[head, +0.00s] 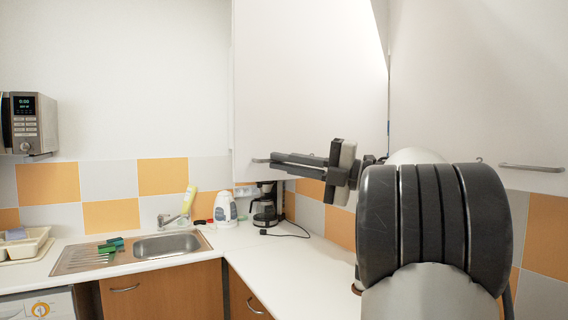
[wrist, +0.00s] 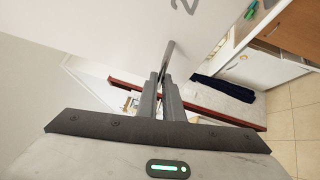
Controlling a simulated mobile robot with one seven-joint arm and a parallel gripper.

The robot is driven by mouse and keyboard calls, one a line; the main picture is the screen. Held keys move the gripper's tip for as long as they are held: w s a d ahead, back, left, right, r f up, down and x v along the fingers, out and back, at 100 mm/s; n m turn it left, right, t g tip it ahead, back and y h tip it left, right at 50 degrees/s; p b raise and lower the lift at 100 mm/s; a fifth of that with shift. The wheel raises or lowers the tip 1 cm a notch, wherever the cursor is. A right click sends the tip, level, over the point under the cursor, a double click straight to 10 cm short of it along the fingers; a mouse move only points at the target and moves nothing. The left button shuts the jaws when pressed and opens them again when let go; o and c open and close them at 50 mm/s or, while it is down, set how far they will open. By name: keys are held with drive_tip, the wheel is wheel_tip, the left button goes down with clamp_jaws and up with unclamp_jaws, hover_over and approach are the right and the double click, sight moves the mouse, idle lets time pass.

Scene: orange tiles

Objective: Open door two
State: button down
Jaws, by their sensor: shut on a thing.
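A white upper cabinet door (head: 310,85) hangs over the counter in the head view. The wrist view shows a door face (wrist: 120,22) with a grey "2" at the top edge. A thin metal handle (head: 260,160) sits low on the door's left side. My gripper (head: 274,159) reaches it from the right, and its fingers are shut on the bar. In the wrist view the handle (wrist: 169,50) stands between the fingertips of my gripper (wrist: 166,80). I cannot tell how far the door stands from its frame.
Another white door with a handle (head: 531,167) is at the right. Below are a white counter (head: 300,260), a coffee maker (head: 265,208), a kettle (head: 225,209) and a sink (head: 167,245). A microwave (head: 28,122) is at the left. Free air lies left of the door.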

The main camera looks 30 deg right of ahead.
drive_tip(key=c, duration=1.9)
unclamp_jaws()
drive_tip(key=shift+d, duration=0.1)
drive_tip(key=b+v, duration=0.1)
drive_tip(key=v, duration=1.6)
drive_tip(key=shift+s, duration=0.1)
